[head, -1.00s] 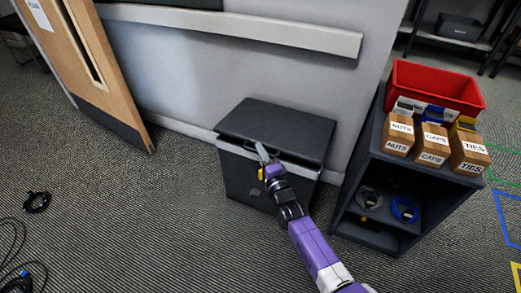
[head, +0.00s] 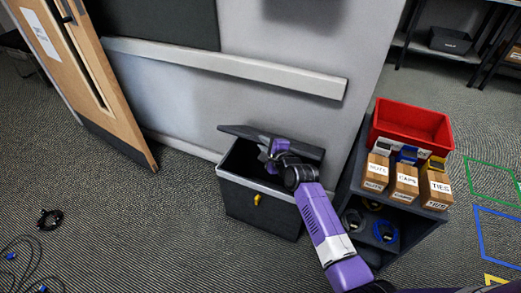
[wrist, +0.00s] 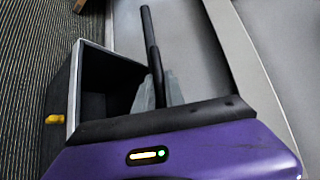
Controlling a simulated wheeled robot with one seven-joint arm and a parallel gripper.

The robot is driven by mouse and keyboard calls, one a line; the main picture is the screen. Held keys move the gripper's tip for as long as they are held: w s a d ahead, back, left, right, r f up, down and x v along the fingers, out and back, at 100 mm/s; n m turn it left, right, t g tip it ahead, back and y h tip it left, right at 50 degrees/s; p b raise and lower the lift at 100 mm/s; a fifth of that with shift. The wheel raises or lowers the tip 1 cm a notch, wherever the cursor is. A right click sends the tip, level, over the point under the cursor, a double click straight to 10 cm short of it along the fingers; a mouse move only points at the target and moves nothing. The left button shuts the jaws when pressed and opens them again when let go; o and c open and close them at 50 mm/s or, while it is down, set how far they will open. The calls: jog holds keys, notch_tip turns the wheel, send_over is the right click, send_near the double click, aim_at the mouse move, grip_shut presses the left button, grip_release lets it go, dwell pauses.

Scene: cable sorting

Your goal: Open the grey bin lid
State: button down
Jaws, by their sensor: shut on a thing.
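The grey bin (head: 262,212) stands against the wall, with a yellow tab (head: 257,199) on its front. Its dark lid (head: 262,134) is tilted up at the back, and the dark inside shows beneath it. My gripper (head: 273,150) is at the lid, partly hidden behind my own wrist in the head view. In the wrist view my gripper (wrist: 163,91) has its grey fingers closed on the edge of the lid (wrist: 151,42), seen edge-on as a dark bar. The bin's open inside (wrist: 110,80) shows to the left there, with the yellow tab (wrist: 54,119) outside it.
A dark shelf unit (head: 414,228) stands right of the bin, with a red tray (head: 412,122) and labelled boxes (head: 404,182) on top. A wall rail (head: 225,67) runs above the bin. A wooden door (head: 85,85) is at left. Cables (head: 20,265) lie on the floor.

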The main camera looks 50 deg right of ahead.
jog(key=shift+m+g+y, duration=0.5)
jog(key=shift+m+y, duration=0.2)
jog(key=d+r+p, duration=0.1)
jog(key=r, duration=0.1)
jog(key=w+d+r+p, duration=0.1)
jog(key=d+r, duration=0.1)
jog(key=w+d+r+p, duration=0.1)
jog(key=d+r+p, duration=0.1)
jog(key=shift+d+r, duration=0.1)
jog(key=shift+d, duration=0.05)
jog(key=w+d+r+m+g+y+p, duration=0.1)
jog(key=w+d+r, duration=0.2)
jog(key=d, duration=0.5)
jog(key=shift+d+r+p, duration=0.25)
jog(key=shift+p, duration=0.1)
jog(key=c, duration=1.4)
grip_release()
jog(key=shift+s, duration=0.15)
jog(key=p+v, duration=0.2)
jog(key=v, duration=0.5)
jog(key=shift+s+r, duration=0.2)
jog(key=shift+r, duration=0.05)
